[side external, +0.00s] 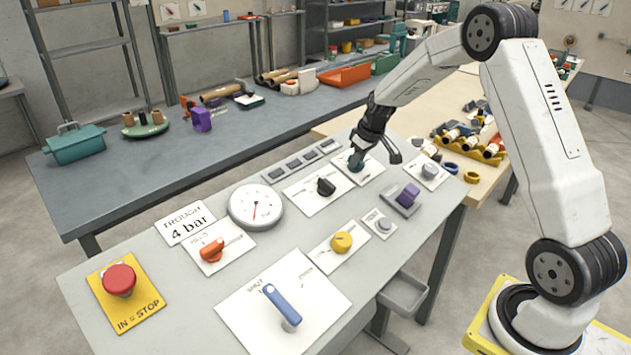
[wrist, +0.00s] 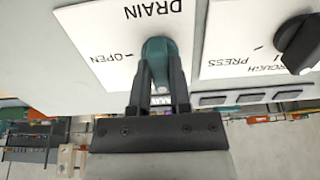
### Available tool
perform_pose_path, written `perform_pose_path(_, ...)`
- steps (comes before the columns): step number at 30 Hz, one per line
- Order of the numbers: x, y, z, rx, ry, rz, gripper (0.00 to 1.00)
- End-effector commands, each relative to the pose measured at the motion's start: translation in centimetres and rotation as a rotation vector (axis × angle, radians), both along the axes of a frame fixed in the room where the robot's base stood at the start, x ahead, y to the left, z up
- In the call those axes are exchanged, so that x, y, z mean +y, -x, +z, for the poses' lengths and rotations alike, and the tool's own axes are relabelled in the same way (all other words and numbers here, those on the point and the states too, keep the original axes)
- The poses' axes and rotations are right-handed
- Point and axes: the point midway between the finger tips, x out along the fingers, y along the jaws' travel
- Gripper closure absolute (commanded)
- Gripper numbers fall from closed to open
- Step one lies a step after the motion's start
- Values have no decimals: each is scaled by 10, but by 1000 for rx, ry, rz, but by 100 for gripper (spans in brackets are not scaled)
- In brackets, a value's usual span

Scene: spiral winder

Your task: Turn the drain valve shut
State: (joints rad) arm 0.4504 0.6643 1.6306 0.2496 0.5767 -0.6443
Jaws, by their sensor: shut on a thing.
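The drain valve knob (wrist: 158,50) is teal and sits on a white plate (wrist: 100,35) marked DRAIN and OPEN in the wrist view. My gripper (wrist: 160,85) is shut on the knob, one finger on each side of it. In the side view the knob (side external: 355,161) shows small and partly hidden under my gripper (side external: 360,148), at the far side of the panel. The knob's pointing direction is hard to tell because the fingers cover part of it.
A black knob (side external: 326,187) on the trough press plate is beside the drain plate. A grey-white knob (side external: 430,169) is on the other side. A row of small dark buttons (side external: 301,161) runs along the far edge. A gauge (side external: 256,207) and an orange valve (side external: 212,250) stand further left.

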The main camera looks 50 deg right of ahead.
Motion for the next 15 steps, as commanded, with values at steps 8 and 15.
perform_pose_path(8,0,0,1,-1,6,15,100)
perform_pose_path(15,0,0,1,-1,6,15,54)
